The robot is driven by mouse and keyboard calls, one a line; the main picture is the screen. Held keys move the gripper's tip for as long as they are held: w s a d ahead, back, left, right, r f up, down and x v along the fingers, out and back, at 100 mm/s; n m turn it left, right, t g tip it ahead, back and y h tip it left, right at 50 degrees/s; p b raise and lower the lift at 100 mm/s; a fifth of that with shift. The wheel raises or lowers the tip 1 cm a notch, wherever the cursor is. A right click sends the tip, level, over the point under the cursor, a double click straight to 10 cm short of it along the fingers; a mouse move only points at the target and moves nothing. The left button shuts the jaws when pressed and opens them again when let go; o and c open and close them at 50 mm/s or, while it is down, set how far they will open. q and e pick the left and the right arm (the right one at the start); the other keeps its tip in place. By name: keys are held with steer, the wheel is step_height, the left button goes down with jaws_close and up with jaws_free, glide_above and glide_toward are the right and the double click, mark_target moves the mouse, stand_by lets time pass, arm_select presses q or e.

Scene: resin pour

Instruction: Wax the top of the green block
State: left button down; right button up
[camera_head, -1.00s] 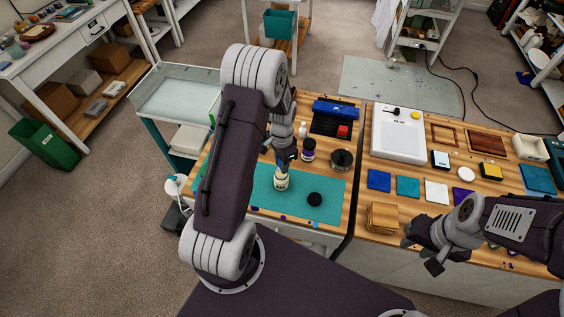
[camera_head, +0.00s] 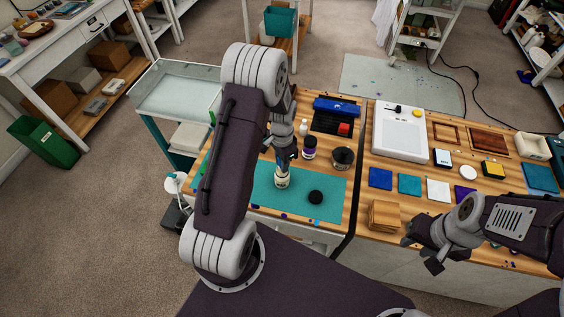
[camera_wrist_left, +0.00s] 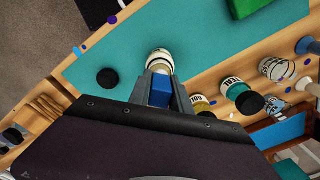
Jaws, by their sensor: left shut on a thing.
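My left gripper (camera_head: 284,165) is shut on a small blue thing (camera_wrist_left: 160,92), seen between its fingers in the left wrist view. It is right above a cream-coloured jar (camera_head: 281,181) on the teal mat (camera_head: 330,180). The jar also shows in the left wrist view (camera_wrist_left: 160,60), just beyond the fingertips. I cannot tell whether the blue thing's lower end is inside the jar. A green block (camera_wrist_left: 245,7) lies on the mat, partly cut off at the top edge; my left arm hides most of that area in the head view. My right gripper (camera_head: 422,254) is open and empty by the table's front edge.
A black round lid (camera_head: 315,197) lies on the mat right of the jar. A dark bottle (camera_head: 309,147), a white bottle (camera_head: 303,128) and a dark tin (camera_head: 343,158) stand behind. A stack of wooden pieces (camera_head: 384,215) sits further right.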

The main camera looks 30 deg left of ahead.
arm_select(q)
steer(key=shift+f, duration=0.35)
steer(key=shift+f, duration=0.1)
stand_by(1.1)
step_height(320, 180, up, 7)
steer(key=p, duration=0.5)
steer(key=shift+p, duration=0.35)
stand_by(0.4)
